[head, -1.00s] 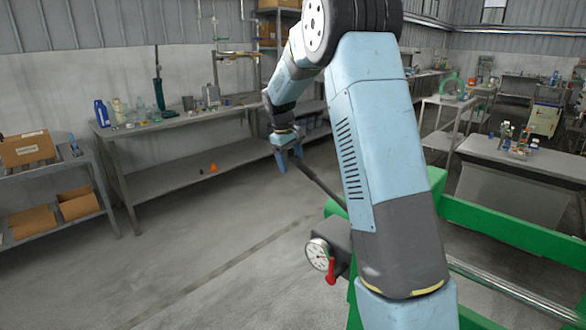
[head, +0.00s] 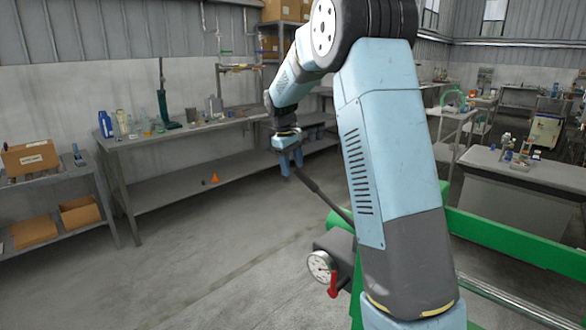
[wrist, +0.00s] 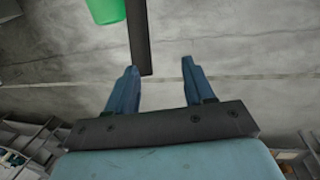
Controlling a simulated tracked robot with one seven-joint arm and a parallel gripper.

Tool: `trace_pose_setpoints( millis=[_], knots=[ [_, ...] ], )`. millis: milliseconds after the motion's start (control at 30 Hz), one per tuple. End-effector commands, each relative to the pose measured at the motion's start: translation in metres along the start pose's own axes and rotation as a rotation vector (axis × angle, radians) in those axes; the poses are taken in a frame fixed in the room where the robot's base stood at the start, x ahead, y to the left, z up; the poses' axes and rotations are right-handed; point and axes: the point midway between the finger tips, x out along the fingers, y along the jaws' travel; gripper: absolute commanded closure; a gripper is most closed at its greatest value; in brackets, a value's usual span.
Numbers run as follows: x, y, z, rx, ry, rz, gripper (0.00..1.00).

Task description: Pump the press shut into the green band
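The press has a green frame (head: 500,237) at the lower right, partly hidden behind my arm. A dark pump box (head: 343,246) is on its near left side, with a round white gauge (head: 320,266) and a red handle (head: 333,282). The gauge needle and any green band are too small to read. A dark pump lever (head: 325,197) slants up and left from the press. My gripper (head: 291,171) is at the lever's free end. In the wrist view the fingers (wrist: 159,65) are apart, with the lever's end (wrist: 140,45) between their tips, nearer the left one.
A long workbench (head: 190,130) with bottles stands at the back left, with an orange cone (head: 215,178) on its lower shelf. A shelf with cardboard boxes (head: 28,157) is at far left. Grey tables (head: 525,170) stand right. The floor left of the press is clear.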

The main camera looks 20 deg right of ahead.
Motion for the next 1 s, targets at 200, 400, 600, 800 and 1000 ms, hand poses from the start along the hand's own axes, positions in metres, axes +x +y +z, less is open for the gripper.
trace_pose_setpoints(
  millis=[200,400,600,800,1000],
  knots=[
    [-0.01,0.003,0.007,0.004,-0.002,0.002,0.47],
    [-0.02,0.004,0.011,0.006,-0.002,0.003,0.47],
    [-0.03,0.004,0.016,0.006,-0.003,0.003,0.47],
    [-0.04,0.004,0.021,0.006,-0.003,0.003,0.47],
    [-0.051,0.004,0.025,0.006,-0.002,0.003,0.47]
  ],
)
